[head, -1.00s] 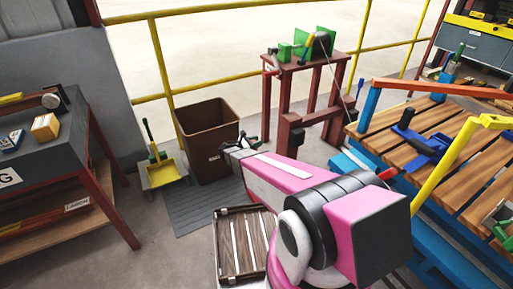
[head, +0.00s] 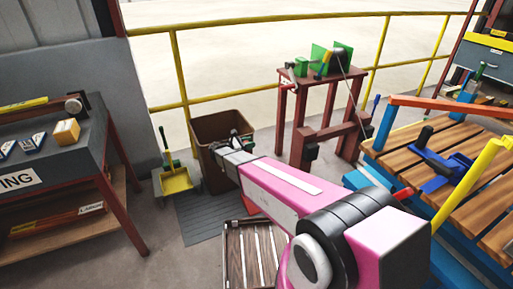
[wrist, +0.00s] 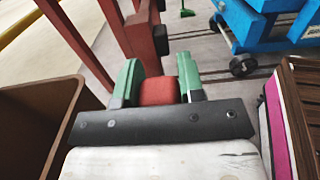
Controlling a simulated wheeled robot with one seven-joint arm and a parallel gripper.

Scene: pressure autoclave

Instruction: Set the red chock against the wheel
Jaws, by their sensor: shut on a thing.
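My gripper (wrist: 158,88) shows in the wrist view with its two green fingers closed on the red chock (wrist: 158,91). The chock fills the space between them, and its lower part is hidden by the dark gripper body. A dark caster wheel (wrist: 243,65) under a blue frame (wrist: 250,28) stands ahead and to the right, apart from the chock. In the head view my gripper is small, beside the brown bin, and the chock cannot be made out there.
The brown bin (wrist: 30,125) is close on the left in the wrist view. A red-brown stand (head: 325,130) rises ahead. A slatted wooden crate (head: 240,255) lies to the right of my gripper in the wrist view. Grey floor lies between stand and wheel.

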